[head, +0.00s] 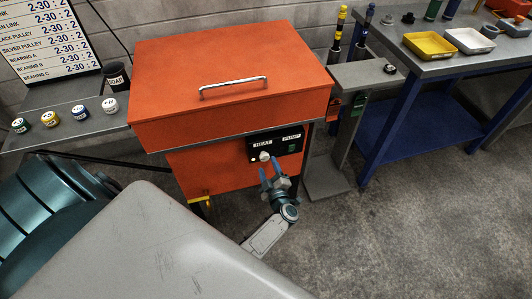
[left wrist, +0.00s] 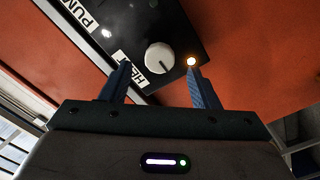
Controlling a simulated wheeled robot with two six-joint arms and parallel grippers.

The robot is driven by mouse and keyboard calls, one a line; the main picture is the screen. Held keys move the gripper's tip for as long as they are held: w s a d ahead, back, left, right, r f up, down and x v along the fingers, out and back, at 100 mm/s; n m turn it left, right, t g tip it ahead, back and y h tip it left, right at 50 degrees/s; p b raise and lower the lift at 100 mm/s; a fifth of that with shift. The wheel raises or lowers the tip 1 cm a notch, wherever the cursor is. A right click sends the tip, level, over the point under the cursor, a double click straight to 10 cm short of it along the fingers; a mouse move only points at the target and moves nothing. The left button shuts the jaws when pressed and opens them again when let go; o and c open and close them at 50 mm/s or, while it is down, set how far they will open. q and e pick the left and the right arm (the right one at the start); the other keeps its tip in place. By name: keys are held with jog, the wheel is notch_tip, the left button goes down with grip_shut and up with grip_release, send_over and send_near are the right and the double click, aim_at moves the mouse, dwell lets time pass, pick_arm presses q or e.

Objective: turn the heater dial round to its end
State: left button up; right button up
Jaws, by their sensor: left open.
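The heater dial (head: 264,157) is a pale round knob on the black control panel (head: 285,143) on the front of the orange machine, under the HEAT label. In the left wrist view the dial (left wrist: 159,58) shows a dark pointer line, and a lit lamp (left wrist: 191,61) glows beside it. My left gripper (head: 270,170) is open, its two blue fingers pointing at the panel just below the dial. In the left wrist view the fingers (left wrist: 158,85) stand apart with the dial beyond and roughly between them, not visibly gripped. My right gripper is not in view.
The orange machine (head: 225,75) has a lid with a metal handle (head: 233,87). A grey shelf with small jars (head: 80,109) stands left. A blue bench (head: 440,105) with yellow (head: 430,44) and white trays stands right. Open floor lies at the lower right.

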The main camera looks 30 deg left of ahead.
pick_arm(q)
jog(key=v, duration=0.7)
jog(key=shift+b, duration=0.4)
